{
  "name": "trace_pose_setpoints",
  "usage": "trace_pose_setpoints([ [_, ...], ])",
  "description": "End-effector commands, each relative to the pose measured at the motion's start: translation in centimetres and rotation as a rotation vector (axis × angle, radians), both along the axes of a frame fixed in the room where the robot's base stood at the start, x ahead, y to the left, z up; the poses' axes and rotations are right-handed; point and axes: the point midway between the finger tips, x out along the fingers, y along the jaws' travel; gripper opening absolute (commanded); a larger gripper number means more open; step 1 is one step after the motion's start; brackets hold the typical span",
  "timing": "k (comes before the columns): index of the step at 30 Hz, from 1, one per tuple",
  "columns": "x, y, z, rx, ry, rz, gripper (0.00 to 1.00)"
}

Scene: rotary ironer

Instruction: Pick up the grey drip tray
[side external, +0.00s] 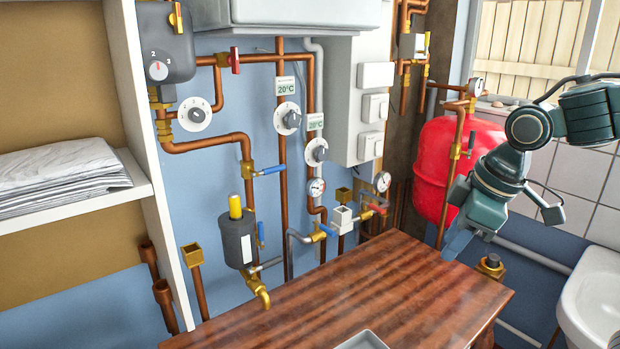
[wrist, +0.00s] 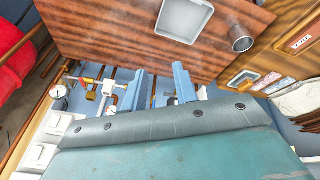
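A pale grey, square-rimmed tray (wrist: 186,18), apparently the drip tray, lies on the wooden tabletop at the top of the wrist view. In the side view, only part of the tray (side external: 362,341) shows at the bottom edge. My gripper (wrist: 158,84) shows two blue-grey fingers with a clear gap between them and nothing held. The fingers point toward the tabletop and are apart from the tray. In the side view, my gripper (side external: 453,245) is by the table's far right end, well away from the tray.
The wooden table (side external: 400,290) is mostly bare. A metal cylinder (wrist: 241,38) stands beside the tray. Copper pipes, valves and a brass tap (side external: 259,290) line the wall behind. A red tank (side external: 440,160) is near my arm, and a white basin (side external: 595,300) is at right.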

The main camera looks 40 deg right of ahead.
Motion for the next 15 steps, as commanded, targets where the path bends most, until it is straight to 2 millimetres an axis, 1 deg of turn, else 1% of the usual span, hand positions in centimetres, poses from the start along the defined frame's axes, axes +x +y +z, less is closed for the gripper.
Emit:
trace_pose_setpoints([
  [1, 1.0, 0.3, -0.5, -0.013, 0.018, 0.042, 0.29],
  [3, 2.2, 0.6, -1.1, -0.03, 0.036, 0.098, 0.29],
  [8, 4.8, 1.5, -2.9, -0.066, 0.079, 0.233, 0.29],
  [15, 8.6, 2.9, -6.3, -0.113, 0.139, 0.434, 0.29],
])
